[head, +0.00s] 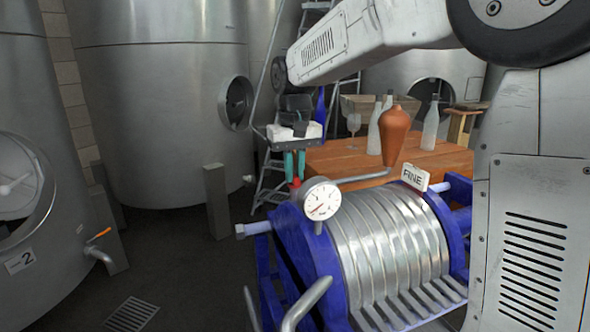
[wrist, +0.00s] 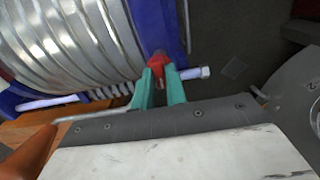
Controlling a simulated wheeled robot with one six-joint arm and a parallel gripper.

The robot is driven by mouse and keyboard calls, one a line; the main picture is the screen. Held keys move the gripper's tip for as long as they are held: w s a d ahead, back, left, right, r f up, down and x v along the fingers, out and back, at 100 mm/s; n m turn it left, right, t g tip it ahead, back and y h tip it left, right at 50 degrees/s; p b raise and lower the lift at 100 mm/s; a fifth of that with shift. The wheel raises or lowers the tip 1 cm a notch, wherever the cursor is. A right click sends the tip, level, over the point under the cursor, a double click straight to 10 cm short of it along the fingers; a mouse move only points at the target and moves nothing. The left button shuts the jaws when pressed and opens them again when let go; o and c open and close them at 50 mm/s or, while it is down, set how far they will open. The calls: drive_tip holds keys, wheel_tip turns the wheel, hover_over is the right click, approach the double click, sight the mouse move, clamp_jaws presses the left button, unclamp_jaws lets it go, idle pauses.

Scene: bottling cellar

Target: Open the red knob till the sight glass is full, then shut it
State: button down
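The red knob (head: 296,183) is at the near left end of the blue-framed filter press, just behind the dial gauge (head: 321,200). It also shows in the wrist view (wrist: 158,64). My gripper (head: 295,177) points down at it with two teal fingers. In the wrist view the fingertips (wrist: 159,73) sit on both sides of the knob, and the knob fills the gap between them. The fingers look closed on it. The gauge has a white face with a red needle. I cannot make out a sight glass or its level in either view.
Ribbed steel plates (head: 385,245) fill the press, with a "FINE" sign (head: 414,178) on top. A wooden table (head: 335,157) behind holds bottles, a glass and a brown vessel (head: 394,133). Steel tanks (head: 160,100) stand at left. Dark floor (head: 185,270) is clear front left.

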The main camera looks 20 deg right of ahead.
drive_tip(key=shift+m, duration=0.3)
drive_tip(key=m, duration=1.2)
drive_tip(key=shift+r+m, duration=0.1)
drive_tip(key=shift+m, duration=1.9)
drive_tip(key=c, duration=1.4)
unclamp_jaws()
drive_tip(key=shift+c, duration=0.2)
